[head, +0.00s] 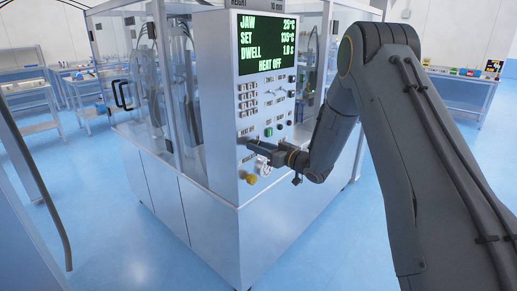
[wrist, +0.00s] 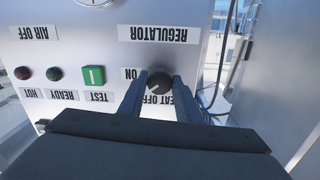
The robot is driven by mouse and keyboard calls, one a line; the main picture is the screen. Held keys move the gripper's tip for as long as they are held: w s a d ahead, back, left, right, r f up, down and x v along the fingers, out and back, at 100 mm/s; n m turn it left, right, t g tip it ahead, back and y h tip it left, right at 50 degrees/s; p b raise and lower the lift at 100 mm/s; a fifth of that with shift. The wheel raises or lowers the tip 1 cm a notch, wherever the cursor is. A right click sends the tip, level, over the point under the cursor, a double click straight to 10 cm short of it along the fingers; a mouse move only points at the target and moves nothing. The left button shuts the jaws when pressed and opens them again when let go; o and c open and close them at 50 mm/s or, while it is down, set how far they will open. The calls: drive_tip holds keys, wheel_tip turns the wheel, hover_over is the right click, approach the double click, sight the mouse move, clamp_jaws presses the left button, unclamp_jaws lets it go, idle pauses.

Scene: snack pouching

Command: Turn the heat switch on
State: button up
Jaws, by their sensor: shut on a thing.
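The heat switch is a round black knob (wrist: 159,82) on the pale panel, seen upside down in the wrist view. An "ON" label is on its left and a partly covered "HEAT OFF" label is by the fingers. My gripper (wrist: 156,88) has one finger on each side of the knob and is shut on it. In the head view my gripper (head: 262,147) reaches the front panel (head: 228,115), and the knob cannot be made out there. The display (head: 266,44) reads "HEAT OFF", with JAW 25°C and SET 135°C.
Beside the knob are a green TEST button (wrist: 93,76), a dark green READY lamp (wrist: 54,74) and a red HOT lamp (wrist: 23,73). A yellow knob (head: 251,180) sits low on the panel. Tables (head: 460,94) stand behind; blue floor (head: 345,235) is open in front.

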drive_tip(key=shift+m, duration=3.7)
drive_tip(key=o, duration=1.1)
drive_tip(key=shift+b+v, duration=0.95)
drive_tip(key=shift+v, duration=3)
drive_tip(key=shift+w+r, duration=0.1)
